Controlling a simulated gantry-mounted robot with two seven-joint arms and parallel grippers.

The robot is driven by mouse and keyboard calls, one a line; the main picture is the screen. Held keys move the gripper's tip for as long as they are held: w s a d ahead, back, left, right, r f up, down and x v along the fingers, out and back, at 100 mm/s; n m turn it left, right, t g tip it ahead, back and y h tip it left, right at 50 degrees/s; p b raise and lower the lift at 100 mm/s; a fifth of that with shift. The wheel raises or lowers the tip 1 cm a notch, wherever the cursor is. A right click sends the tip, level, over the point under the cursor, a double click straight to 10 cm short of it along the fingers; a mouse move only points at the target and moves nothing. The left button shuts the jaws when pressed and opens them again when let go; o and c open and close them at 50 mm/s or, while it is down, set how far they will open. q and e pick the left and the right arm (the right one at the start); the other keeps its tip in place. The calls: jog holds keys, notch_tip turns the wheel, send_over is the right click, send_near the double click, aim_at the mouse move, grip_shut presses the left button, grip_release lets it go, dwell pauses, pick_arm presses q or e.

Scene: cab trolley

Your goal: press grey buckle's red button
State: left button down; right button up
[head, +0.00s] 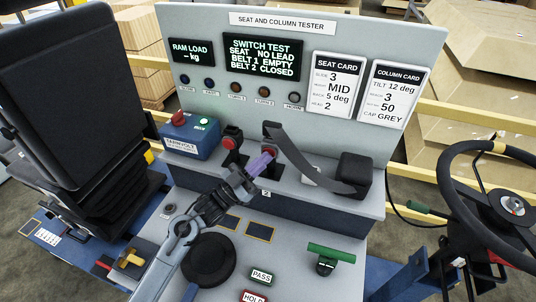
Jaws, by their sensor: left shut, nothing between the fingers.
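A dark buckle (231,143) with a red button on top stands on the ledge at the middle. A second buckle (270,132) stands right of it, with a dark grey strap (310,165) running from it to a black block (354,174). My left gripper (266,154) has purple fingers; they are shut and empty, in front of this second buckle and covering its lower part. I cannot tell whether the fingers touch it. Its red button is hard to make out behind the fingers. My right gripper is out of view.
A blue box (190,140) with a red knob stands left of the buckles. The tester panel (285,50) rises behind; its screen reads belt 1 empty, belt 2 closed. A seat (75,95) is at left, a steering wheel (480,205) at right. A green handle (331,253) stands in front.

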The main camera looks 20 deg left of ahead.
pick_arm(q)
jog(key=shift+s, duration=0.15)
jog(key=shift+s+p, duration=0.7)
jog(key=shift+s, duration=0.05)
jog(key=shift+s+r, duration=0.1)
jog(key=s+p, duration=0.3)
jog(key=s, duration=0.1)
jog(key=shift+s, duration=0.4)
dwell(0.5)
